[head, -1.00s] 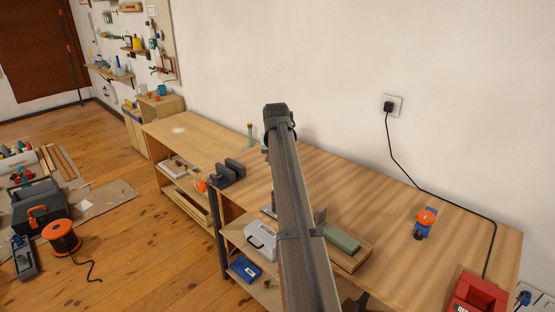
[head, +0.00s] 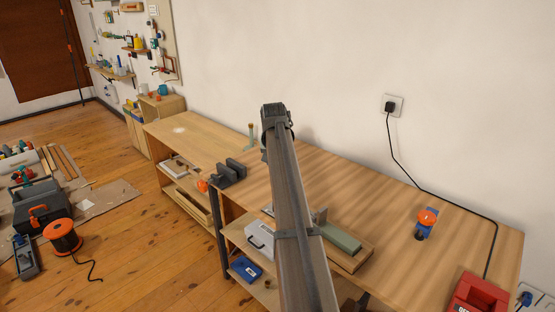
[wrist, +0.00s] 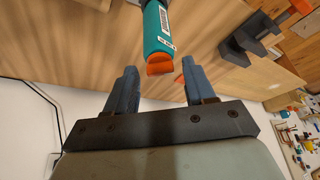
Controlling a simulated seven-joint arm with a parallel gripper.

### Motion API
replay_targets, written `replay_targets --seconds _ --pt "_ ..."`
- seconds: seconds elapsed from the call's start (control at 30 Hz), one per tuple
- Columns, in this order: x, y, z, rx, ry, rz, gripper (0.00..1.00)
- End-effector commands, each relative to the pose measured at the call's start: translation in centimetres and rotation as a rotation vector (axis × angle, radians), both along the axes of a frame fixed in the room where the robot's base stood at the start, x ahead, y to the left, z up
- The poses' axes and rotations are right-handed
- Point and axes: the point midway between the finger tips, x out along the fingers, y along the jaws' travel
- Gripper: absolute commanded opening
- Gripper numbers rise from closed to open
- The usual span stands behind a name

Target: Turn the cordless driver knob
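In the wrist view a teal cylindrical driver body (wrist: 156,25) with a printed label ends in an orange knob (wrist: 160,66). My gripper (wrist: 159,66) is open, with its two blue-grey fingers apart on either side of the orange end. Gaps show between each finger and the knob; I cannot tell how far the knob is in depth. My gripper's fingers are hidden in the head view.
A dark vise (head: 229,172) sits at the bench's front edge, left of my arm. A sharpening stone (head: 341,237) lies right of the arm. A blue and orange tool (head: 425,222) and a red case (head: 478,295) are further right. Much of the bench top (head: 375,205) is clear.

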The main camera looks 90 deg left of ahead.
Motion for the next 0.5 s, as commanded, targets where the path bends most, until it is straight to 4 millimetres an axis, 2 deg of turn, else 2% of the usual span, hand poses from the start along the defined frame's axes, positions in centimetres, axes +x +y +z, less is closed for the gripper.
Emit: replay_targets --seconds 0.33,0.5 --pt "0.0 -0.1 0.2 0.000 0.000 0.000 0.60" --pt "-0.1 -0.7 1.6 0.001 0.000 0.001 0.60"
